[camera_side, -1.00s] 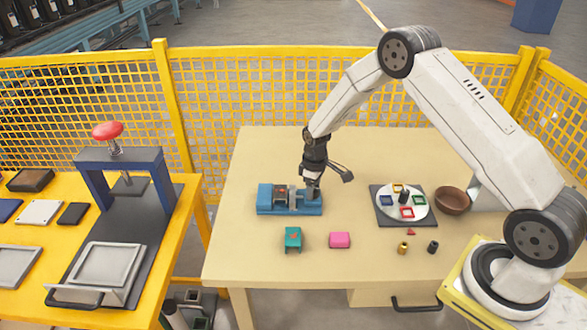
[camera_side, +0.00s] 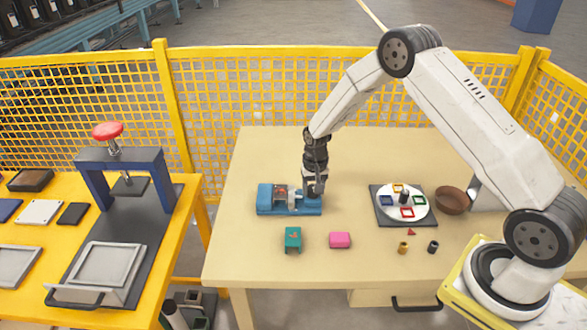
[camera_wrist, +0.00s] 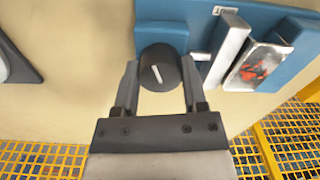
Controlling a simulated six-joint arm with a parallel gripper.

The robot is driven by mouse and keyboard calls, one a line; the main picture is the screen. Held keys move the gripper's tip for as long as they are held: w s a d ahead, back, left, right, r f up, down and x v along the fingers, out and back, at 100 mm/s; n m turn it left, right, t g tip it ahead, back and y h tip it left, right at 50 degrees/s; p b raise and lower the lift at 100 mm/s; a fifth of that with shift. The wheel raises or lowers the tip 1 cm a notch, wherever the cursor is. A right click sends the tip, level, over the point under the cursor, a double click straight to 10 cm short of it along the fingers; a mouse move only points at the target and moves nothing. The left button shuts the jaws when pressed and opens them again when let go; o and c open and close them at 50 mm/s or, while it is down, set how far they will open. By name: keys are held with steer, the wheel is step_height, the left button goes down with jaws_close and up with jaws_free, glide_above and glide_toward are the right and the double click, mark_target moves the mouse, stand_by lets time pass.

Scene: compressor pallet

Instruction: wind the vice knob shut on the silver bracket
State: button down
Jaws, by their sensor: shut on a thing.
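The blue vice (camera_side: 268,203) lies on the tan table, and part of it shows in the wrist view (camera_wrist: 194,14). Its round black knob (camera_wrist: 160,62) has a white line on its face, tilted slightly. My gripper (camera_wrist: 160,80) points down at the vice's right end in the side view (camera_side: 314,190), shut on the knob with a finger on each side. The silver bracket (camera_wrist: 262,66), with a red patch on it, sits in the vice beside the silver sliding jaw (camera_wrist: 229,46). I cannot tell whether jaw and bracket touch. My gripper hides the knob in the side view.
A teal block (camera_side: 292,239) and a pink block (camera_side: 340,240) lie in front of the vice. A white dial with coloured squares (camera_side: 404,202) and a brown bowl (camera_side: 452,200) stand to the right. The table behind the vice is clear.

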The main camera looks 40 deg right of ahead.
steer(key=m, duration=0.7)
steer(key=shift+r, duration=0.1)
steer(key=m, duration=0.7)
steer(key=shift+m, duration=0.3)
steer(key=shift+c, duration=2)
jaws_free()
steer(key=shift+r, duration=3.9)
